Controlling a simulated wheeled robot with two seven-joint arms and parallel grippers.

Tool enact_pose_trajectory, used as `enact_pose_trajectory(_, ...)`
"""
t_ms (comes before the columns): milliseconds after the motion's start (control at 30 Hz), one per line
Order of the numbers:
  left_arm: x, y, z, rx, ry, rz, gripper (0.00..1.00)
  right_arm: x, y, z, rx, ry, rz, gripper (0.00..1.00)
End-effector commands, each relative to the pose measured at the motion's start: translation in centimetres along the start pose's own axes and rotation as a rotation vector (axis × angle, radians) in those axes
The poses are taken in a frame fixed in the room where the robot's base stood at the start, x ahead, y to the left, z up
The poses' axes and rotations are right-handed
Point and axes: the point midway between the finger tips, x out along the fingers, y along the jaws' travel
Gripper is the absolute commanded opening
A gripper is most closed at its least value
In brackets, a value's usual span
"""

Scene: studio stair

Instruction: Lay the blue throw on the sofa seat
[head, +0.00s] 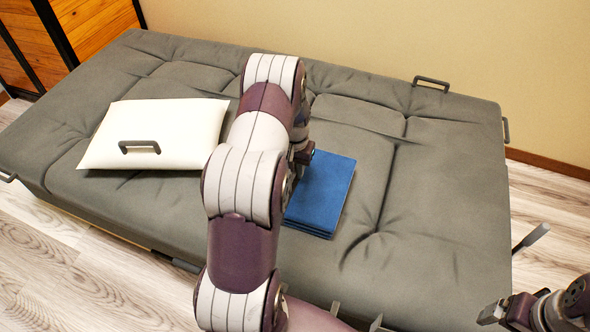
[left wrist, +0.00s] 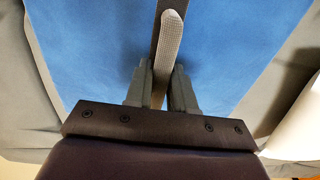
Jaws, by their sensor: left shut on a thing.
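The blue throw (head: 322,192) is a folded, flat stack over the middle of the grey sofa (head: 430,215) seat. I cannot tell whether it rests fully on the cushion or hovers slightly above it. My left gripper (head: 303,153) is at the throw's left side, partly hidden behind my arm. In the left wrist view, the fingers (left wrist: 160,85) are shut on a grey bar-like handle over the blue cloth (left wrist: 85,45). My right gripper (head: 492,315) is at the lower right, away from the throw; its jaw opening is unclear.
A white cushion (head: 180,118) with a grey handle lies on the sofa left of my arm. Grey handles stick out at the sofa's edges, one at the back (head: 432,82). The seat right of the throw is clear. A beige wall (head: 400,40) stands behind.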

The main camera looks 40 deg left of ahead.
Motion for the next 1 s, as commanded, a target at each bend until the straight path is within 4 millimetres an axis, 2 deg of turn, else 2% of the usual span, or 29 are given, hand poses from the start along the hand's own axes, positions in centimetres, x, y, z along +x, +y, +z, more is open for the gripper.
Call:
enact_pose_trajectory(200,0.1,0.0,-0.1,0.0,0.002,0.0,0.0,0.0,0.0,0.0,0.0,0.0,0.0,0.89)
enact_pose_trajectory(233,0.1,0.0,0.0,0.0,0.0,0.0,0.33,0.0,0.0,0.0,0.0,0.0,0.0,0.89)
enact_pose_trajectory(300,0.1,0.0,0.0,0.0,0.0,0.0,0.49,0.0,0.0,0.0,0.0,0.0,0.0,0.89)
enact_pose_trajectory(533,0.1,0.0,0.0,0.0,0.0,0.0,0.49,0.0,0.0,0.0,0.0,0.0,0.0,0.89)
enact_pose_trajectory(633,-0.7,0.0,0.0,0.0,0.001,0.0,0.49,-0.4,0.0,-0.1,0.0,0.0,0.0,0.89)
enact_pose_trajectory(1000,-9.8,0.0,-0.1,0.0,0.003,-0.001,0.49,-3.4,0.0,-0.4,0.0,0.0,0.0,0.89)
